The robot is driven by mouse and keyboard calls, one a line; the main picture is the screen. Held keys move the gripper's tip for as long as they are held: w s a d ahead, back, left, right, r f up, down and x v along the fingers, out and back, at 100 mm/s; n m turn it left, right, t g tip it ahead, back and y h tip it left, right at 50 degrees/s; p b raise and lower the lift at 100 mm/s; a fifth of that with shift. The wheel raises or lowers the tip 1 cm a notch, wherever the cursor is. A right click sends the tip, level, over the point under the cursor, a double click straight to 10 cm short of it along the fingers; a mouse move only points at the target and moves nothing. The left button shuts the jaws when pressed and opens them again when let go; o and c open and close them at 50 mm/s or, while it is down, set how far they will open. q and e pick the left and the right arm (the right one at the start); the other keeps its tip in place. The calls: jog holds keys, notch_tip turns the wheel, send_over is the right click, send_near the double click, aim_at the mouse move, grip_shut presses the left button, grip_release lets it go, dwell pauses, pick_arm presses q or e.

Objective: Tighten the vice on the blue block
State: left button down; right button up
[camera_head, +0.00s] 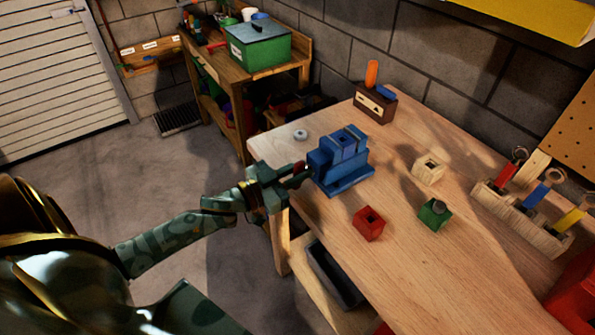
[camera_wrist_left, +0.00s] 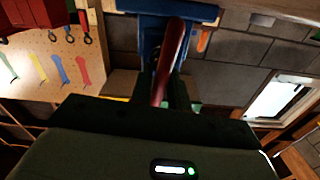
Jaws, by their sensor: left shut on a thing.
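The blue vice (camera_head: 343,180) stands on the wooden bench near its left edge. A blue block (camera_head: 349,142) sits upright between the vice jaws; from here I cannot tell whether any gap is left beside it. My left gripper (camera_head: 303,172) is at the vice's left end, shut on the red handle. In the left wrist view the red handle (camera_wrist_left: 172,52) runs up between the fingers towards the blue vice (camera_wrist_left: 195,11). The gripper hides part of the handle. My right gripper does not show.
On the bench (camera_head: 400,280) stand a red block (camera_head: 369,224), a green block (camera_head: 434,215), a pale wooden block (camera_head: 428,169), a grey ring (camera_head: 300,135) and a wooden tool rack (camera_head: 520,222). A dark brown box (camera_head: 373,106) stands behind the vice.

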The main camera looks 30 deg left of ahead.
pick_arm(q)
jog(key=m, duration=0.1)
jog(key=m+p, duration=0.1)
jog(key=shift+d+m, duration=0.2)
jog(key=shift+m, duration=0.1)
jog(key=m, duration=0.1)
jog(key=m+p, duration=0.1)
jog(key=m, duration=0.1)
jog(key=shift+s+d+f+m, duration=0.1)
jog(key=shift+d+f+m, duration=0.1)
jog(key=shift+m, duration=0.1)
jog(key=m, duration=0.3)
jog(key=shift+s+d+f+m, duration=0.1)
jog(key=shift+d+f+m, duration=0.1)
jog(key=shift+m, duration=0.1)
jog(key=m, duration=0.4)
jog(key=shift+f+m, duration=0.4)
